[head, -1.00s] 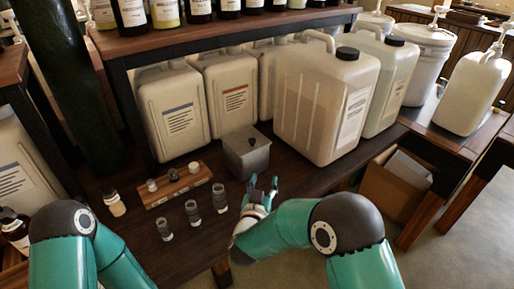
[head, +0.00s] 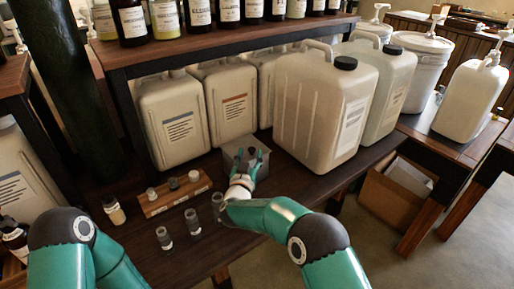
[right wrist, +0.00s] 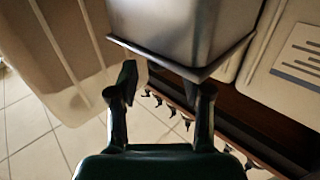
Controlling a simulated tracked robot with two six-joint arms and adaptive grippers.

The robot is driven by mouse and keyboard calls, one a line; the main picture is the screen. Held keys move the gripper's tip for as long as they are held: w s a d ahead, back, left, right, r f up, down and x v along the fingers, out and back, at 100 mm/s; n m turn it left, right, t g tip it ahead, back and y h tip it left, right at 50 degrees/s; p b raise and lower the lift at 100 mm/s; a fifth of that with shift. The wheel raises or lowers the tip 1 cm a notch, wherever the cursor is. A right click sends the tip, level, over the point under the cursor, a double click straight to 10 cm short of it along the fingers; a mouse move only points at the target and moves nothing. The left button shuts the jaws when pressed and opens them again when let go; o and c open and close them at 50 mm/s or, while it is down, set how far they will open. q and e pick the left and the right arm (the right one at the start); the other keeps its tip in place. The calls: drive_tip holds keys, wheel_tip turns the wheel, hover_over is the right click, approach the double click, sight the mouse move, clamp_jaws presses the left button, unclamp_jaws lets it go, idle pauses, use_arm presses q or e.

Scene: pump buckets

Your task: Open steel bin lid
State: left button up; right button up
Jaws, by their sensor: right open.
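The steel bin (head: 232,168) is a small grey metal box on the dark wooden bench, in front of the large jugs. Its lid looks shut, and my right fingers partly cover its top and knob in the head view. The bin body (right wrist: 185,28) and the lid's projecting edge (right wrist: 178,67) show at the top of the right wrist view. My right gripper (head: 249,160) is open and empty at the bin's front. Its two fingers (right wrist: 166,84) stand apart near the lid edge; contact cannot be told. My left gripper is out of view.
A wooden rack (head: 178,194) and small vials (head: 192,221) are left of my right gripper. A shelf with bottles overhangs the jugs.

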sight(251, 152)
drive_tip(key=shift+w+d, duration=0.2)
drive_tip(key=shift+w, duration=0.75)
drive_tip(key=shift+w+d, duration=0.15)
drive_tip(key=shift+w, duration=0.8)
clamp_jaws()
